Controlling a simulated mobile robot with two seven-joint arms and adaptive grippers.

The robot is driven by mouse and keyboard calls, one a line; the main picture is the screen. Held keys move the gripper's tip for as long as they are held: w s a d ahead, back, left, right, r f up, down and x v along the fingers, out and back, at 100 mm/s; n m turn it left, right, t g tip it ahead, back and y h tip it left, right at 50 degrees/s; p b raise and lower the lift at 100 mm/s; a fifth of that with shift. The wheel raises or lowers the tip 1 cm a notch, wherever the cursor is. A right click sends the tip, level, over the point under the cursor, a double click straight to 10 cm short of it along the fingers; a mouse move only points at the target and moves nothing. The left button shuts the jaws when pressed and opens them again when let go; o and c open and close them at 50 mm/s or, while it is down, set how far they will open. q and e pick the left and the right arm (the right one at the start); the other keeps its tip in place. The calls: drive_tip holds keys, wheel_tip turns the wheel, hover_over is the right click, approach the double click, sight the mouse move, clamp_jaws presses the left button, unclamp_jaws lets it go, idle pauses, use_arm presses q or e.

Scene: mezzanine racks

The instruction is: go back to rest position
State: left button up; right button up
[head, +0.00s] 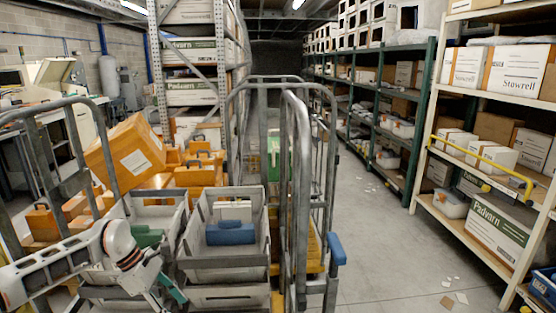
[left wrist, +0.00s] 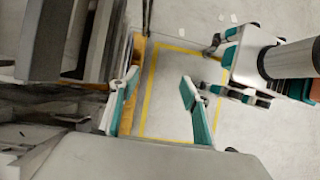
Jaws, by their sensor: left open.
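My left arm comes in from the left in the head view, low over the front of the grey bins. Its gripper (head: 170,290) points downward beside the front bins, with a teal finger showing. In the left wrist view the left gripper (left wrist: 160,85) is open, its two teal-padded fingers apart with only floor between them. It holds nothing. My right gripper shows in neither view.
Grey bins (head: 187,246) and an upright cage trolley (head: 300,190) stand close to the left arm. A tilted orange box (head: 124,155) is behind it. Yellow floor tape (left wrist: 146,105) lies below the gripper. The aisle floor (head: 385,245) right of the trolley is mostly clear.

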use_arm(q)
drive_tip(key=s+d+r+n+t+h, duration=0.1)
drive_tip(key=s+d+n+t+h, duration=0.25)
drive_tip(key=d+n, duration=0.4)
drive_tip(key=s+d+r+n+t+h, duration=0.15)
drive_tip(key=d+n+h, duration=0.3)
drive_tip(key=d, duration=0.55)
drive_tip(key=s+d+n+t+h, duration=0.3)
drive_tip(key=s+d+n, duration=0.1)
drive_tip(key=d+n, duration=0.4)
drive_tip(key=s+a+f+n+t+y, duration=0.1)
drive_tip(key=s+a+f+n+y, duration=0.6)
drive_tip(key=f+n, duration=0.3)
drive_tip(key=s+a+f+n+t+y, duration=0.1)
drive_tip(key=s+a+f+n+y, duration=0.6)
drive_tip(key=n, duration=1.1)
drive_tip(key=s+a+f, duration=0.2)
drive_tip(key=a+f, duration=0.1)
drive_tip(key=shift+f+t, duration=0.3)
drive_tip(key=shift+f, duration=0.1)
